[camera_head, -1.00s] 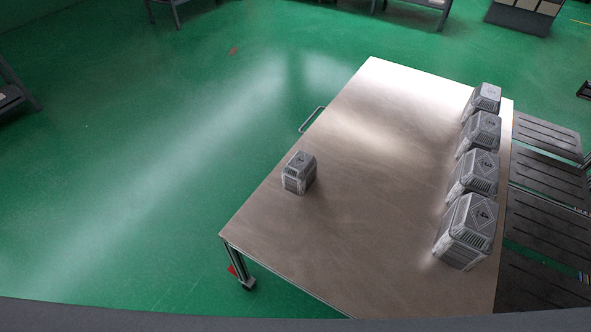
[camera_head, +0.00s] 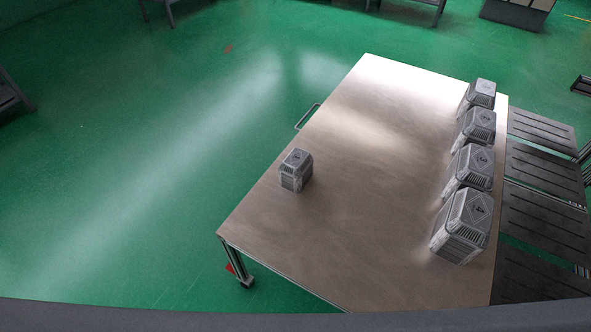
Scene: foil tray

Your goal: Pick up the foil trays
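Several grey box-like foil trays with diamond-shaped labels stand on a metal table (camera_head: 360,225). One smaller foil tray (camera_head: 296,171) stands alone near the table's left edge. The others form a row along the right edge: the nearest and largest-looking foil tray (camera_head: 462,228), then a second foil tray (camera_head: 468,170), a third foil tray (camera_head: 474,130) and the farthest foil tray (camera_head: 480,95). None is touched by a gripper. Neither of my grippers is in view.
Dark slatted panels (camera_head: 544,172) lie beyond the table's right edge. A metal handle (camera_head: 306,117) juts from its left side. The middle of the table is bare. Green floor (camera_head: 130,170) is open on the left, with dark furniture at the far edges.

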